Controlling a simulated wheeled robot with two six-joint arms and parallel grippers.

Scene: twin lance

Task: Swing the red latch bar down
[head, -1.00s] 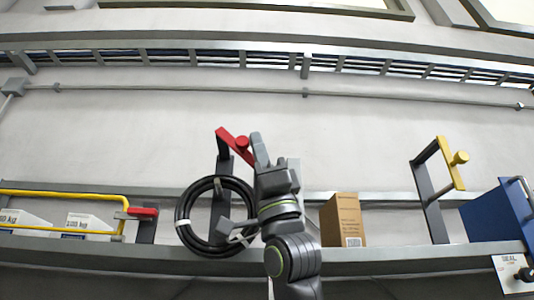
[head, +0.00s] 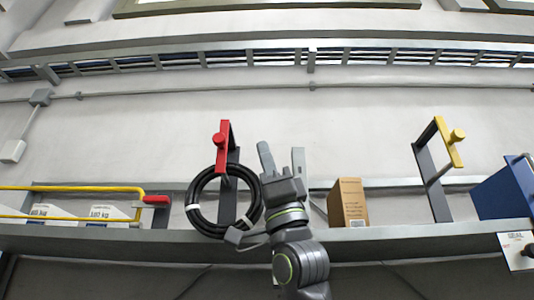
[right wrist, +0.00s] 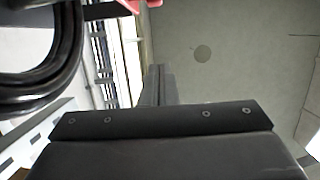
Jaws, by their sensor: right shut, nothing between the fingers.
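The red latch bar (head: 224,155) stands nearly vertical on a dark bracket (head: 229,200), left of the middle in the head view. Its round red knob (head: 219,139) sticks out on the left side. My right gripper (head: 265,147) is shut and empty, just right of the bar, with a visible gap between them. In the right wrist view the shut fingers (right wrist: 158,85) point away from the camera, and a bit of red (right wrist: 140,3) shows at the top edge. My left gripper is not in view.
A black hose coil (head: 195,207) hangs around the bracket's lower part. A cardboard box (head: 349,203) stands on the shelf to the right. Further right are a yellow latch bar (head: 449,148) and a blue box (head: 503,192). A yellow pipe (head: 90,188) runs at left.

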